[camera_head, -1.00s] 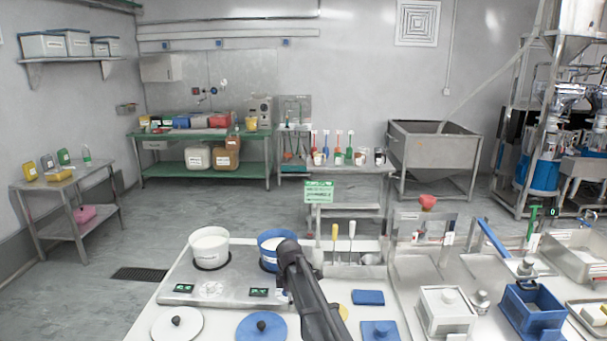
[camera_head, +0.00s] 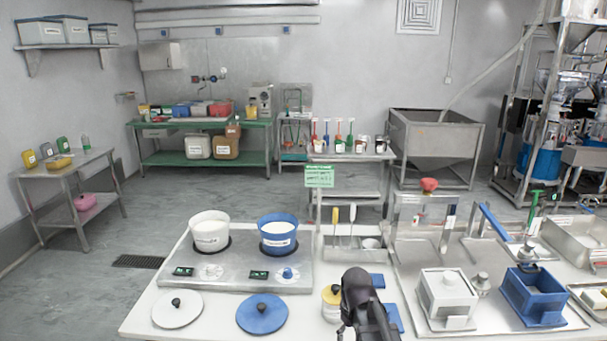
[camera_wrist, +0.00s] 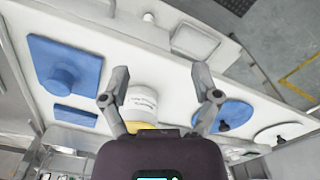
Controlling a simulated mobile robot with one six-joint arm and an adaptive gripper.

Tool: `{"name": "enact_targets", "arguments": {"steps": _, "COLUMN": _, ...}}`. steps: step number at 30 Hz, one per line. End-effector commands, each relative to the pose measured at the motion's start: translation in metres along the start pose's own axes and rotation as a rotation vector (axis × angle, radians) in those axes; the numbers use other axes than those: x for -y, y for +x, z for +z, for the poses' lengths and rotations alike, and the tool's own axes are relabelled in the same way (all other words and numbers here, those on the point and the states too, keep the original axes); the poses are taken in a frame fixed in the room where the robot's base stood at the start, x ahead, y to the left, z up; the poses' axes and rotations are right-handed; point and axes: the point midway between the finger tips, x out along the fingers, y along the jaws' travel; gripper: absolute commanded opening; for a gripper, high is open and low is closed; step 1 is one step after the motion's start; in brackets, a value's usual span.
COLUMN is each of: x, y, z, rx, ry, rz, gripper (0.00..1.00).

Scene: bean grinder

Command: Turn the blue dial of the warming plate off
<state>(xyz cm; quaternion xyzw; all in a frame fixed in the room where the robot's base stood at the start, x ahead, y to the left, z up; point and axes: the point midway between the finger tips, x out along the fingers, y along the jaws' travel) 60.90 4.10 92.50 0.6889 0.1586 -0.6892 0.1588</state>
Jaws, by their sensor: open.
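The steel warming plate (camera_head: 235,285) stands on the white table at lower left in the head view. Its blue dial (camera_head: 287,273) is on the front right, in front of the blue pot (camera_head: 278,240) and beside a small green display (camera_head: 258,275). A white dial (camera_head: 210,272) is on the left, in front of the white pot (camera_head: 210,240). The blue dial's exact setting is too small to read. My gripper is right of and nearer than the plate, its fingers apart and empty in the wrist view (camera_wrist: 160,82). I cannot make out the dial there.
A yellow-lidded white jar (camera_head: 331,304) stands near my gripper; its white side (camera_wrist: 140,103) shows beyond the fingers. A blue lid (camera_head: 262,315) and a white lid (camera_head: 177,310) lie before the plate. A white box (camera_head: 446,300) and blue box (camera_head: 535,300) stand right.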

Motion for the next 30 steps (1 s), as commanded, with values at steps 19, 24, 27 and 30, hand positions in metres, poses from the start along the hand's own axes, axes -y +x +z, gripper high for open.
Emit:
{"name": "enact_targets", "arguments": {"steps": 19, "x": -0.006, "y": 0.012, "z": 0.082, "rx": 0.0, "ry": 0.456, "rz": 0.0, "gripper": 0.8}}
{"name": "enact_targets", "arguments": {"steps": 24, "x": -0.006, "y": 0.012, "z": 0.082, "rx": 0.0, "ry": 0.454, "rz": 0.0, "gripper": 0.8}}
{"name": "enact_targets", "arguments": {"steps": 27, "x": -0.006, "y": 0.012, "z": 0.082, "rx": 0.0, "ry": 0.454, "rz": 0.0, "gripper": 0.8}}
{"name": "enact_targets", "arguments": {"steps": 30, "x": -0.006, "y": 0.012, "z": 0.082, "rx": 0.0, "ry": 0.453, "rz": 0.0, "gripper": 0.8}}
